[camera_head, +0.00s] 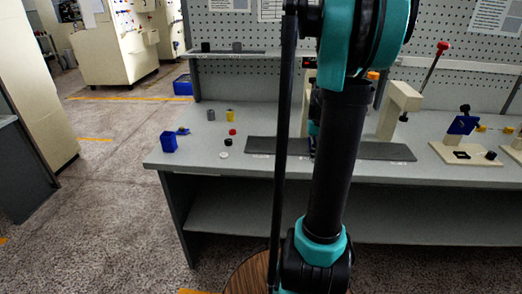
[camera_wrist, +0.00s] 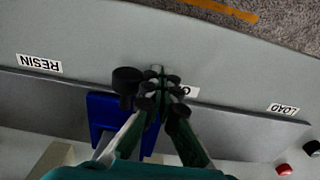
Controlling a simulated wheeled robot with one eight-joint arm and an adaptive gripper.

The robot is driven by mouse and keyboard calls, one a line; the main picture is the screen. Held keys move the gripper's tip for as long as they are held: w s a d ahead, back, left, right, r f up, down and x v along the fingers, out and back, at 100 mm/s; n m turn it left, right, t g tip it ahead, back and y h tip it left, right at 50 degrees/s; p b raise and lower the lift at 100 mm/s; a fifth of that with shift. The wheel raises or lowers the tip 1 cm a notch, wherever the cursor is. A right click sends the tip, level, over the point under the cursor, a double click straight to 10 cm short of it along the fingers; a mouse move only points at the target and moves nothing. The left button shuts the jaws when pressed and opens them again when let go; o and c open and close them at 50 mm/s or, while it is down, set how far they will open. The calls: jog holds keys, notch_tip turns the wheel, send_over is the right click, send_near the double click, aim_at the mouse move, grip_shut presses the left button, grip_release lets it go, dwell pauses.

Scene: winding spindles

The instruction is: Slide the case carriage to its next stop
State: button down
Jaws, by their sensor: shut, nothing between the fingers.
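The blue case carriage (camera_wrist: 103,112) sits on the dark grey track (camera_wrist: 235,122) in the wrist view. A black round knob (camera_wrist: 127,77) stands at its edge. My gripper (camera_wrist: 158,88) is shut and empty, its fingertips just right of the knob; I cannot tell whether they touch it. The fingers hide part of the carriage and most of a middle label (camera_wrist: 190,92). The RESIN label (camera_wrist: 39,63) lies to the left and the LOAD label (camera_wrist: 283,109) to the right.
A cream arch (camera_head: 402,97) stands over the track in the head view. To its right are a red-topped lever (camera_head: 442,47) and a blue fixture (camera_head: 462,125). A pegboard (camera_head: 240,35) closes the back.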

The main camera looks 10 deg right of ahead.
aim_at(393, 165)
jog(key=shift+s+d, duration=1.55)
jog(key=shift+d, duration=3.25)
jog(key=shift+s+d, duration=1.55)
jog(key=shift+d, duration=3.25)
jog(key=shift+s+d, duration=1.55)
jog(key=shift+d, duration=3.25)
jog(key=shift+r, duration=0.15)
jog(key=shift+r, duration=0.65)
jog(key=shift+w+a+r, duration=0.1)
jog(key=shift+a+r, duration=0.1)
jog(key=shift+r, duration=0.7)
jog(key=shift+a+r, duration=0.15)
jog(key=shift+r, duration=0.75)
jog(key=shift+w+a+r, duration=0.1)
jog(key=shift+a+r, duration=0.1)
jog(key=shift+r, duration=0.7)
jog(key=shift+s, duration=0.15)
